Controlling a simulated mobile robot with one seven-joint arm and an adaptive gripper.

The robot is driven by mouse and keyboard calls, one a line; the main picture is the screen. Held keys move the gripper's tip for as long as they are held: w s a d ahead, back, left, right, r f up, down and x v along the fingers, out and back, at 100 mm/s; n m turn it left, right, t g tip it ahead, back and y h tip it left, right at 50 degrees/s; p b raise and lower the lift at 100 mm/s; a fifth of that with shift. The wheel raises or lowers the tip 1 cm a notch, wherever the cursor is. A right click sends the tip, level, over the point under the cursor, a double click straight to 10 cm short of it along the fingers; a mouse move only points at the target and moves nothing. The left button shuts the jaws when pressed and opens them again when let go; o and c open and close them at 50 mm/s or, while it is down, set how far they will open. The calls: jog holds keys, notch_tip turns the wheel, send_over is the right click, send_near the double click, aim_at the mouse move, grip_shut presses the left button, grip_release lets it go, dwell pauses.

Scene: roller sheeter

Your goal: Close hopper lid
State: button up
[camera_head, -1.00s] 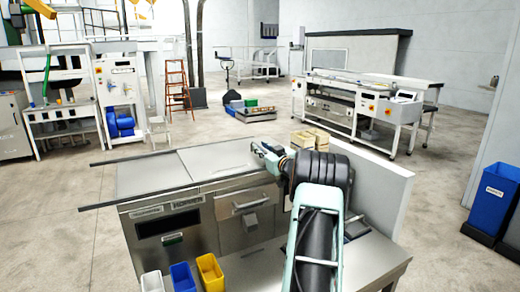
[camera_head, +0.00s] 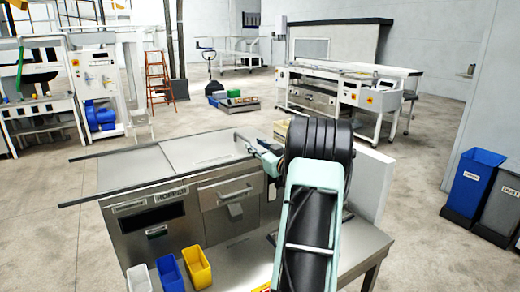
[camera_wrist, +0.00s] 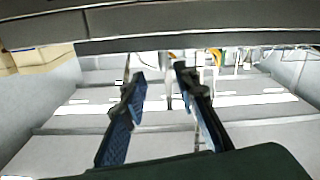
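The hopper is a stainless steel cabinet (camera_head: 115,222) with a HOPPER label, in the middle of the head view. Two flat steel panels lie on its top, a left panel (camera_head: 128,169) and a right panel (camera_head: 200,149). I cannot tell for sure which is the lid. Dark rails (camera_head: 100,195) run out past the cabinet's left end. My gripper (camera_head: 243,141) is at the right end of the top, partly hidden by my arm. In the wrist view my gripper (camera_wrist: 160,72) has its fingers apart with nothing held. A dark bar (camera_wrist: 170,42) crosses above the fingertips.
White, blue and yellow bins (camera_head: 197,266) stand at the front of the lower steel bench (camera_head: 235,258). An upright white panel (camera_head: 371,180) stands right of my arm. The floor left of the hopper is clear.

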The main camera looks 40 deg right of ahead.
jog(key=shift+v, duration=1.35)
